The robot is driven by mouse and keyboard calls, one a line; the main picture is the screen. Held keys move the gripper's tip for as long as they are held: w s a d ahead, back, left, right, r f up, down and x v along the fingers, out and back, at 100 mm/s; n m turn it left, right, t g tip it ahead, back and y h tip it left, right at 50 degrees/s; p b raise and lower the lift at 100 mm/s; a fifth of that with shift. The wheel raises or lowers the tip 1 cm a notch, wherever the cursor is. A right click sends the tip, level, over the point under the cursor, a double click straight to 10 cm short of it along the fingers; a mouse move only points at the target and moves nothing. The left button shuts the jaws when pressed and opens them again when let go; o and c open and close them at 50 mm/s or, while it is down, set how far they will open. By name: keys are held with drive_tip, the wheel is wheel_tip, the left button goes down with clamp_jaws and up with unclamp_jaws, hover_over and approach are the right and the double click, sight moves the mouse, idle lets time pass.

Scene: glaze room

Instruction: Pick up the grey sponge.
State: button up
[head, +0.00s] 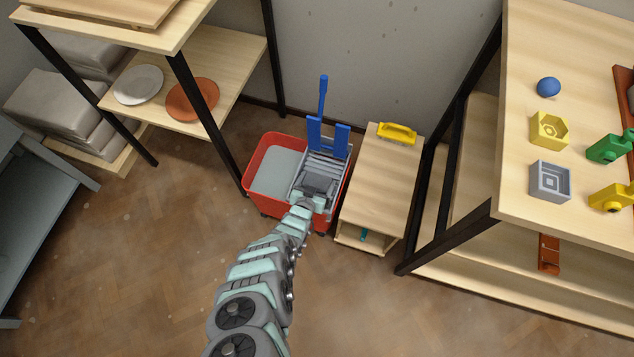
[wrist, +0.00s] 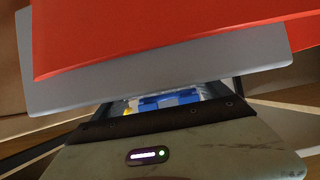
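I cannot make out a grey sponge for certain in either view. In the head view my gripper (head: 318,183) is at the end of my arm, over the grey wringer (head: 326,163) of a red mop bucket (head: 263,203). Its fingertips are too small and hidden to tell apart there. The wrist view shows my gripper's body with a small lit display at the bottom, but no clear fingers. A flat grey slab (wrist: 160,75) and a red slab (wrist: 150,35) fill the top of that view; I cannot tell what they are. Something blue shows behind the body's edge.
A blue handle (head: 322,95) rises behind the wringer. A low wooden cabinet (head: 382,180) with a yellow object (head: 397,133) stands right of the bucket. A table (head: 520,105) at right holds a grey square block (head: 549,181) and several coloured objects. Shelves with plates stand left.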

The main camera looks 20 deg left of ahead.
drive_tip(key=c, duration=0.8)
